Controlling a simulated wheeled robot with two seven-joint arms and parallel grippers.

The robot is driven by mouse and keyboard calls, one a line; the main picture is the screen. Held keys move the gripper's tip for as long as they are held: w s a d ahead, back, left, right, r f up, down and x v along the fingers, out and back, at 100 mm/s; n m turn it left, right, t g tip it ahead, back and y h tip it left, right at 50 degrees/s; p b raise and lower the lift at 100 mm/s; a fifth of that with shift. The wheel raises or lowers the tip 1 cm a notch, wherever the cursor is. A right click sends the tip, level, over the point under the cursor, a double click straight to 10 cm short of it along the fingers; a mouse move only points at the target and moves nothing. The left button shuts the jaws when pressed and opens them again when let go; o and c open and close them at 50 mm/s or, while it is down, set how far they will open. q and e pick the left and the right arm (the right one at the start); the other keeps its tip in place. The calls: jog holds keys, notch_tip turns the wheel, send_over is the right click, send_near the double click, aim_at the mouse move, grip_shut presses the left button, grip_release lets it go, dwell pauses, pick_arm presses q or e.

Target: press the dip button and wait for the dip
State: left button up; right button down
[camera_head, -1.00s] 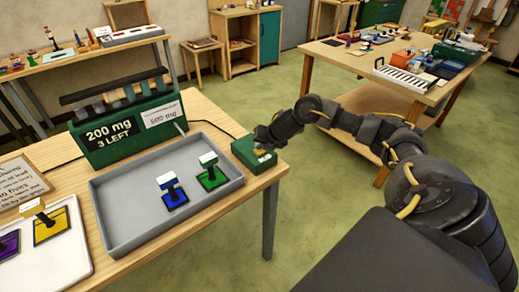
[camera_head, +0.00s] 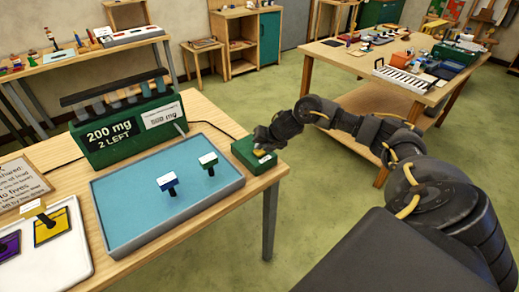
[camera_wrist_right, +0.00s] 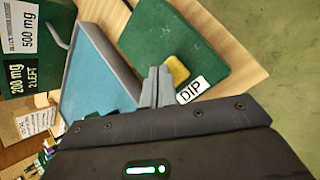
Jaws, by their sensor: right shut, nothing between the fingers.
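The dip button is a yellow cap (camera_wrist_right: 178,69) on a green box (camera_head: 243,152) at the table's right edge; the wrist view shows its DIP label (camera_wrist_right: 193,89). My right gripper (camera_wrist_right: 157,75) is shut and empty, its tips right beside the cap; I cannot tell whether they touch it. In the head view the right gripper (camera_head: 262,140) mostly hides the cap. The grey tray (camera_head: 240,183) holds pale blue liquid (camera_head: 135,195). My left gripper is out of view.
The green dispenser (camera_head: 105,158) behind the tray reads "200 mg, 2 LEFT". A white tray (camera_head: 75,272) with yellow and purple pieces lies at the lower left, near a sign (camera_head: 20,183). Another bench (camera_head: 345,60) stands at the back right, with open floor between.

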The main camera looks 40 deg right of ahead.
aim_at(261, 151)
jog(key=shift+r+p, duration=2.6)
jog(key=shift+r, duration=0.5)
jog(key=shift+f, duration=0.1)
